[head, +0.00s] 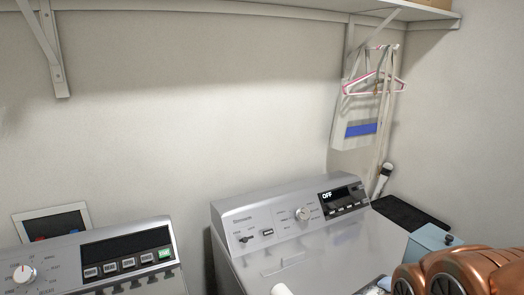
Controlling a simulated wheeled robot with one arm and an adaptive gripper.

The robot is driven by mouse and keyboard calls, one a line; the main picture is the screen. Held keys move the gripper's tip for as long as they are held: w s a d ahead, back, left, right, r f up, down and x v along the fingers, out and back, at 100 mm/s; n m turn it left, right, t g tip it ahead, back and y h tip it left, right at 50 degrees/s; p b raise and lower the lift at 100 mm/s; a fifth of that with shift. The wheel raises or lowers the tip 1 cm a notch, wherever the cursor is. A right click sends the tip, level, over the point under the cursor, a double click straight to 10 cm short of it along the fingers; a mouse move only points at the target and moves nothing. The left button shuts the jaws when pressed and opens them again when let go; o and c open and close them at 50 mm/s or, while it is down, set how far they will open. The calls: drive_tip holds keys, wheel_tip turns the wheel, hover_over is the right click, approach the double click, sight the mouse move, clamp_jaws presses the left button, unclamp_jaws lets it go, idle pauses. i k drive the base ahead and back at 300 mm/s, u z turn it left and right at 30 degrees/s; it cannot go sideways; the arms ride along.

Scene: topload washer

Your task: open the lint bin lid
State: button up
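A pale blue-grey box, which looks like the lint bin (424,246), stands at the lower right beside the washer. Its top lid (432,234) looks shut and carries a small dark knob (449,239). My copper-coloured arm covers the bin's lower right part. No gripper fingers can be made out in the head view, so I cannot see how the gripper lies relative to the lid.
A grey topload washer (345,250) fills the lower middle, its display reading OFF. A second machine (100,265) stands at left. A black mat (409,213) lies behind the bin. Hangers (375,84) hang under a wall shelf (220,11). White objects at the bottom edge are cut off.

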sight(432, 237)
drive_tip(key=k, duration=0.45)
drive_tip(key=z, duration=1)
drive_tip(key=i, duration=0.7)
drive_tip(key=u, duration=0.85)
